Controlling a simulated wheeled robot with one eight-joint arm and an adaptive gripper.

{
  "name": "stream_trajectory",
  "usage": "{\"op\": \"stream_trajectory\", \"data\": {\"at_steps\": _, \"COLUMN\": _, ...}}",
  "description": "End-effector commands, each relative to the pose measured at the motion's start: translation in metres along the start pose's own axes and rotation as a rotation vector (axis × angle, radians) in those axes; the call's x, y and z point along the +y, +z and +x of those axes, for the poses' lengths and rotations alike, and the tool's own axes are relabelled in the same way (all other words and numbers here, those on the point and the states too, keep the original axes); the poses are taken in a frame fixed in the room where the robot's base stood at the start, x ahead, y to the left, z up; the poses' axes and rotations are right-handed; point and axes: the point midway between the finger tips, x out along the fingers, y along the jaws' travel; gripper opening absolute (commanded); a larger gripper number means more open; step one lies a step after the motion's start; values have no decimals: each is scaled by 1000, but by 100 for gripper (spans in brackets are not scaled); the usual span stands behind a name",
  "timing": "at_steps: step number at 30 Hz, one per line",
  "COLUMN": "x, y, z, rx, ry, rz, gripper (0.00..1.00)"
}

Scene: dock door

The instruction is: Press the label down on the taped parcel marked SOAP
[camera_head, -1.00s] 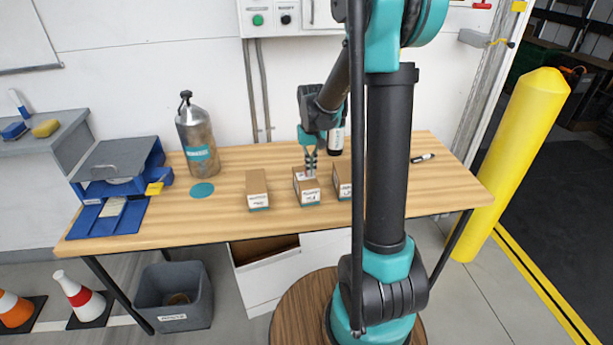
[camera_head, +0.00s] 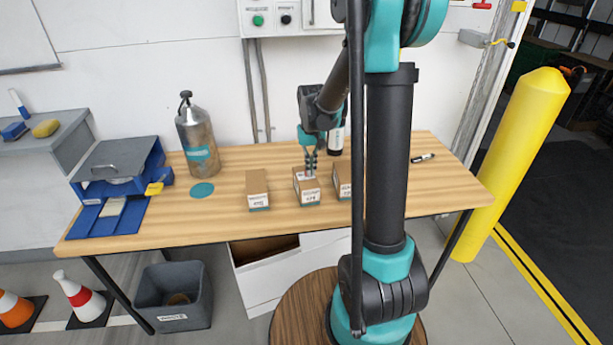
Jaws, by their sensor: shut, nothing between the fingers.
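Three small brown parcels stand in a row on the wooden table. The left parcel (camera_head: 257,190) stands apart from the other two. The middle parcel (camera_head: 307,189) is under my gripper, and the right parcel (camera_head: 343,180) is partly hidden behind my arm. Each has print on its front, too small for me to read which one says SOAP. My gripper (camera_head: 310,175) is shut and empty, pointing down with its tips at the top of the middle parcel. A pale label patch shows at the tips. I cannot tell whether the tips touch it.
A metal bottle (camera_head: 197,138) stands on the table at left, beside a teal disc (camera_head: 202,190) and a blue tray station (camera_head: 112,205). A dark bottle (camera_head: 336,140) stands behind my gripper. A marker (camera_head: 422,158) lies at right. The front left tabletop is clear.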

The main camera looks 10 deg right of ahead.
Motion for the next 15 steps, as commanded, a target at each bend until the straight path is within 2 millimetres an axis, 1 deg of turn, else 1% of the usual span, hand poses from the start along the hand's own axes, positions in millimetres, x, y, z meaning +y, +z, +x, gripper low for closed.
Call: {"op": "stream_trajectory", "data": {"at_steps": 15, "x": 0, "y": 0, "z": -38, "rx": 0, "ry": 0, "rz": 0, "gripper": 0}}
